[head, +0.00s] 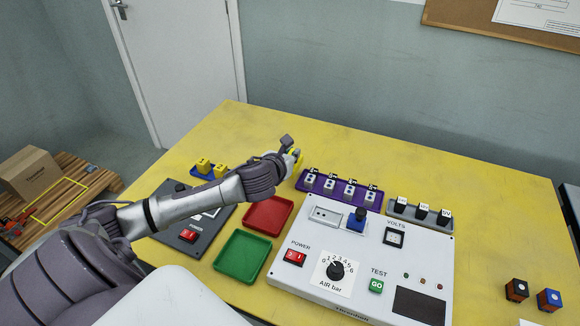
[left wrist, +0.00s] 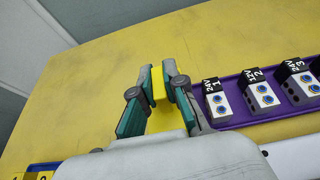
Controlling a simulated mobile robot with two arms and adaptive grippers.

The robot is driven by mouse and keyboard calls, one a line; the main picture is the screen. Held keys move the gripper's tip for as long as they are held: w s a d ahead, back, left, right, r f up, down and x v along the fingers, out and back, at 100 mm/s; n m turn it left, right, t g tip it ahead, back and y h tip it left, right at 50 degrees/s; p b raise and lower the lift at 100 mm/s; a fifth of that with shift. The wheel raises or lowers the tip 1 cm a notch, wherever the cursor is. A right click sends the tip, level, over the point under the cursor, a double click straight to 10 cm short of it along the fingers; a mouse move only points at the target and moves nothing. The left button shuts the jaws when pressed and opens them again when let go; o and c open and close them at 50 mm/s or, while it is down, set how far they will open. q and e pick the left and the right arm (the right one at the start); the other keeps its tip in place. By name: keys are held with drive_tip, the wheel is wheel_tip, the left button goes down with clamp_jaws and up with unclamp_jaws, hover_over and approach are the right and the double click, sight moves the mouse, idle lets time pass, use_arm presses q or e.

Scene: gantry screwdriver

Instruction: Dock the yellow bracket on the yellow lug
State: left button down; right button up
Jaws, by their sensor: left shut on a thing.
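My left gripper (head: 290,152) is over the table's back middle, at the left end of the purple tray. It is shut on a yellow piece (head: 298,154). In the left wrist view, the yellow piece (left wrist: 158,84) sits between the two fingers of my left gripper (left wrist: 157,95), and the fingers hide its sides. I cannot tell its full shape or whether it touches the table. Two yellow blocks (head: 203,164) with dark marks stand on a blue tray left of my arm. No lug can be clearly made out. My right gripper is out of view.
The purple tray (head: 333,196) holds several grey labelled blocks close to my gripper's right. Red (head: 268,216) and green (head: 242,256) trays and a white test panel (head: 320,272) lie in front. A grey rack (head: 427,217) stands further right. The table's back strip (head: 400,155) is clear.

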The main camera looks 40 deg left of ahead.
use_arm(q)
drive_tip(key=shift+a+f, duration=0.4)
drive_tip(key=shift+f+b, duration=0.4)
drive_tip(key=shift+f, duration=1.4)
drive_tip(key=c, duration=1.2)
unclamp_jaws()
drive_tip(key=shift+f, duration=0.1)
